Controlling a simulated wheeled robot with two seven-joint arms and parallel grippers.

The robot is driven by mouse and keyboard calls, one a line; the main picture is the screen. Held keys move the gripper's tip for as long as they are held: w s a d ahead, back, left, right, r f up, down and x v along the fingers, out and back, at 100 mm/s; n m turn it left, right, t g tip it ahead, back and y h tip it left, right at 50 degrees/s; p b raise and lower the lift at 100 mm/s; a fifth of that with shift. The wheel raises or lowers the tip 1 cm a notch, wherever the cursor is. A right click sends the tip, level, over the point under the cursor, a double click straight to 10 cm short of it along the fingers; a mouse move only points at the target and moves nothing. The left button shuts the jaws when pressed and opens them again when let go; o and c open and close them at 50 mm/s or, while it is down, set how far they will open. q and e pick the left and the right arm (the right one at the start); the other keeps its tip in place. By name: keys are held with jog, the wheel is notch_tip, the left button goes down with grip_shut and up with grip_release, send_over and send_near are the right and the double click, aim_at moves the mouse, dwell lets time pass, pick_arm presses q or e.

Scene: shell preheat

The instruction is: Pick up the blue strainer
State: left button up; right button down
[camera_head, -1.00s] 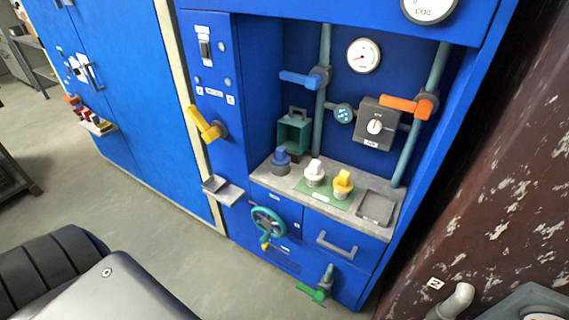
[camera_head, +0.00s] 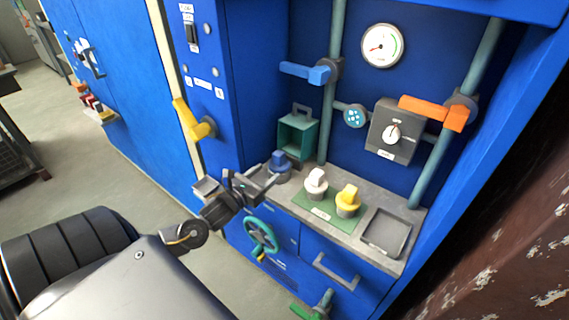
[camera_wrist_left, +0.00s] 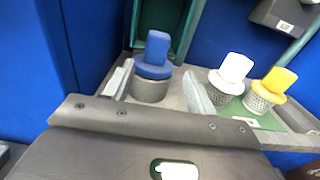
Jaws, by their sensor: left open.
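The blue strainer (camera_head: 281,163) has a blue handle and collar on a grey round body. It stands upright on the grey counter at the left, in front of a teal open box. In the left wrist view the blue strainer (camera_wrist_left: 152,68) stands just beyond and between the two fingers. My left gripper (camera_head: 264,181) is open, just in front of the strainer. The left wrist view shows the open left gripper (camera_wrist_left: 160,88) with one finger on each side of the strainer's line; I cannot tell whether they touch it. My right gripper is not in view.
A white strainer (camera_head: 316,184) and a yellow strainer (camera_head: 347,201) stand on a green mat (camera_head: 322,212) to the right. A grey tray (camera_head: 386,232) lies at the counter's right end. The teal box (camera_head: 297,134) is close behind the blue strainer. A teal handwheel (camera_head: 261,236) is below.

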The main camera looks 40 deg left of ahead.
aim_at(276, 161)
pick_arm(q)
jog(key=shift+w+r, duration=0.15)
jog(key=shift+w, duration=0.1)
jog(key=w, duration=0.3)
jog(key=shift+w+a, duration=0.2)
jog(key=shift+a, duration=0.15)
jog(key=shift+w, duration=0.75)
jog(key=w+p, duration=0.1)
jog(key=w, duration=0.2)
jog(key=shift+w+r, duration=0.15)
jog(key=shift+w, duration=0.7)
jog(key=c, duration=1.1)
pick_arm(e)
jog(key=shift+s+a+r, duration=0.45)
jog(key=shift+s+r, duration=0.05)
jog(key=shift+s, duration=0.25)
